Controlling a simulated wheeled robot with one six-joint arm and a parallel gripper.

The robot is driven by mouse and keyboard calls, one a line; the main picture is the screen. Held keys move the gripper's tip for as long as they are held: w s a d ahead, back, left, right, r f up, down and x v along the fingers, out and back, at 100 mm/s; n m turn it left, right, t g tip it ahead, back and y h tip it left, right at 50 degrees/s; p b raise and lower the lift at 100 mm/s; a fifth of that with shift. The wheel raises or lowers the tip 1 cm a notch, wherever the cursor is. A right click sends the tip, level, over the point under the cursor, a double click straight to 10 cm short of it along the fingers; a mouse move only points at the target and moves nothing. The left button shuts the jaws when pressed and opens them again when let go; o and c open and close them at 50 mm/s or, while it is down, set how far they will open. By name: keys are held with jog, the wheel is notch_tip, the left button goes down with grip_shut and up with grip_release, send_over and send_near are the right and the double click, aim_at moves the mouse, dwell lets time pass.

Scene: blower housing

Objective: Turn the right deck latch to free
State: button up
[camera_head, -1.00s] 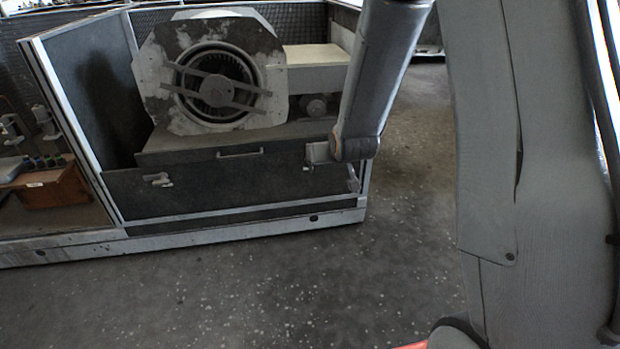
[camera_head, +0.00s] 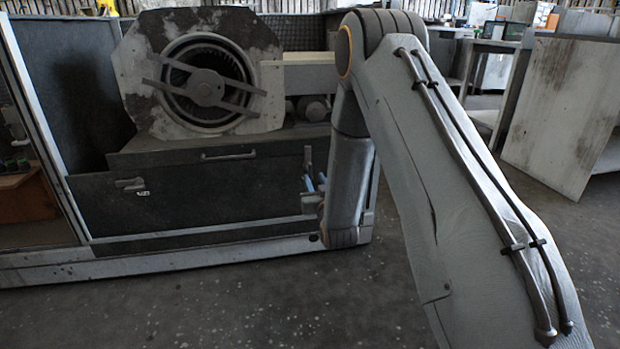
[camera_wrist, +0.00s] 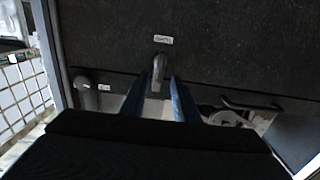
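The right deck latch (camera_wrist: 158,70) is a grey lever on the dark panel (camera_wrist: 225,50), with a small white label above it in the wrist view. My gripper (camera_wrist: 162,80) has two blue fingers standing apart, one on each side of the lever's lower part; contact cannot be told. In the head view my gripper (camera_head: 316,182) is low at the right end of the dark front panel (camera_head: 225,195), and the latch is not clearly made out there. The left latch (camera_head: 130,184) sits at the panel's left end beside a white label.
The blower housing (camera_head: 207,85) stands on the deck above the panel. A bar handle (camera_head: 228,155) is at the panel's top edge and also shows in the wrist view (camera_wrist: 250,105). A rounded grey knob (camera_wrist: 85,88) is left of the latch. Open floor (camera_head: 250,300) lies in front.

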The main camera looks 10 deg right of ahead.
aim_at(311, 171)
jog(key=w+b, duration=0.3)
jog(key=w, duration=0.4)
jog(key=shift+w, duration=0.25)
jog(key=shift+c, duration=0.3)
grip_shut()
